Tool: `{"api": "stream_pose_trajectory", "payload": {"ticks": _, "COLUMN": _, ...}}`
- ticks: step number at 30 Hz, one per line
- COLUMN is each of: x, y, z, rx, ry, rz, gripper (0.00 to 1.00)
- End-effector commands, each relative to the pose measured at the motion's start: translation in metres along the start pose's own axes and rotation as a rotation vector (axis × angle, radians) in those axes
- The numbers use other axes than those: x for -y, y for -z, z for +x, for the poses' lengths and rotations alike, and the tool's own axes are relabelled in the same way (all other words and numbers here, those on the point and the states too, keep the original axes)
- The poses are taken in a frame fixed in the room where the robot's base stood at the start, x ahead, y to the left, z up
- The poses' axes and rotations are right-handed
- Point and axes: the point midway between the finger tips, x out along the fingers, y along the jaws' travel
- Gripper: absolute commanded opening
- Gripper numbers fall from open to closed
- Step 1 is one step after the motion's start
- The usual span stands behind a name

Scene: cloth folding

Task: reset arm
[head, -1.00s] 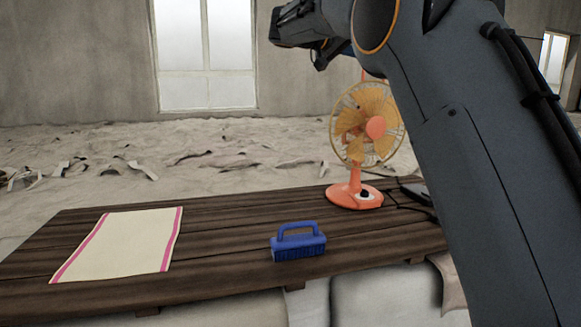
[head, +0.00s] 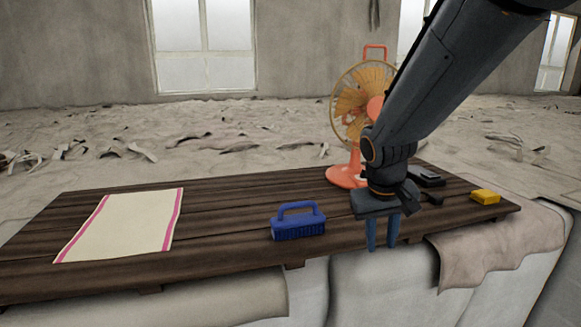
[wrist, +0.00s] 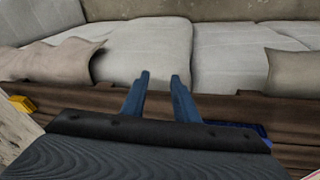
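My gripper (head: 383,240) points down at the table's front edge, right of the blue brush, in the head view. In the wrist view its two blue fingers (wrist: 160,80) stand apart with nothing between them. The cream cloth (head: 120,225) with pink side stripes lies flat and unfolded on the left of the dark wooden table (head: 230,205). The gripper is well away from the cloth.
A blue brush (head: 298,221) stands mid-table, close to my gripper. An orange fan (head: 346,177) stands behind my arm, partly hidden. A yellow block (head: 485,196) lies at the right end. A couch (head: 375,290) borders the table's front.

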Motion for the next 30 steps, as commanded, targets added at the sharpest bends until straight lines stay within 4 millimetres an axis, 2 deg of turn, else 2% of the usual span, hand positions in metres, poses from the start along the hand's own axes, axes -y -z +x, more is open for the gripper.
{"api": "stream_pose_trajectory", "payload": {"ticks": 1, "x": 0.003, "y": -0.020, "z": 0.006, "rx": 0.007, "ry": 0.027, "rz": 0.010, "gripper": 0.27}}
{"api": "stream_pose_trajectory", "payload": {"ticks": 3, "x": 0.009, "y": -0.042, "z": 0.012, "rx": 0.009, "ry": 0.060, "rz": 0.020, "gripper": 0.27}}
{"api": "stream_pose_trajectory", "payload": {"ticks": 13, "x": 0.025, "y": -0.128, "z": 0.032, "rx": 0.008, "ry": 0.151, "rz": 0.085, "gripper": 0.27}}
{"api": "stream_pose_trajectory", "payload": {"ticks": 25, "x": 0.035, "y": -0.136, "z": 0.087, "rx": 0.058, "ry": 0.153, "rz": 0.078, "gripper": 0.27}}
{"api": "stream_pose_trajectory", "payload": {"ticks": 30, "x": 0.041, "y": -0.142, "z": 0.118, "rx": 0.090, "ry": 0.155, "rz": 0.075, "gripper": 0.27}}
